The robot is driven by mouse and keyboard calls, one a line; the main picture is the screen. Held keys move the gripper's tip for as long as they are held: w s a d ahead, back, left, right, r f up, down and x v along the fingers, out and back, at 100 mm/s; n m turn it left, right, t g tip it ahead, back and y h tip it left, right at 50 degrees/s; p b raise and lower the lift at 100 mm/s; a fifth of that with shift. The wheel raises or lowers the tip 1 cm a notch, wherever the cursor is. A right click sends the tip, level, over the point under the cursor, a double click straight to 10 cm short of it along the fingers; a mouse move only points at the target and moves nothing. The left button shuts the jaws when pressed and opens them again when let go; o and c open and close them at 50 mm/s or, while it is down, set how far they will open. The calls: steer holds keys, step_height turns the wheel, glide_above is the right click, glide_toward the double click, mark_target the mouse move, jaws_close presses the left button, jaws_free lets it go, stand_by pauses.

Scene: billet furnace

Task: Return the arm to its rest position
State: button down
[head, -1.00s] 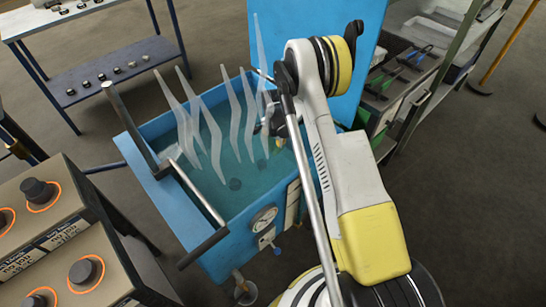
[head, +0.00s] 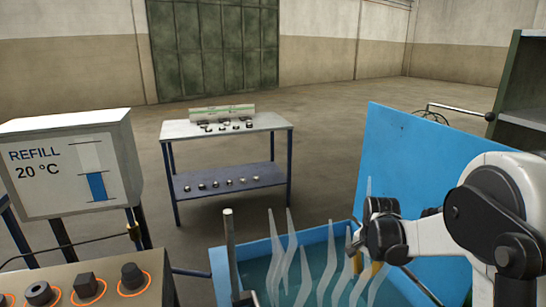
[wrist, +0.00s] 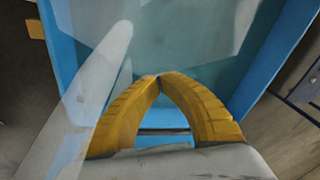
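My gripper has two yellow ribbed fingers that meet at their tips in the wrist view (wrist: 159,76). It is shut, and nothing shows held between the fingers. In the head view my arm reaches in from the right, with the wrist above the right part of the blue water tank (head: 243,256). Only a bit of yellow finger shows there, behind pale wisps of steam. The tank's blue wall also shows in the wrist view (wrist: 268,62), on both sides of the fingers, with greenish water beyond them.
The blue raised lid (head: 405,160) stands close behind my wrist. A metal handle post (head: 230,245) rises at the tank's left. A control box with knobs (head: 90,285) and a refill gauge panel (head: 65,170) stand left. A two-shelf table (head: 225,128) stands behind, with open floor around it.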

steer(key=s+a+r+n+t, duration=0.2)
steer(key=s+a+r+n, duration=0.1)
steer(key=s+r, duration=0.5)
steer(key=s+a+r+n+t, duration=0.1)
steer(key=s+a+r+n, duration=0.2)
steer(key=s+r, duration=0.45)
steer(key=s+a+n+t, duration=0.1)
steer(key=s+n, duration=0.3)
steer(key=s, duration=0.6)
steer(key=shift+a+f+t, duration=0.25)
steer(key=shift+f+t, duration=0.05)
steer(key=shift+t, duration=0.2)
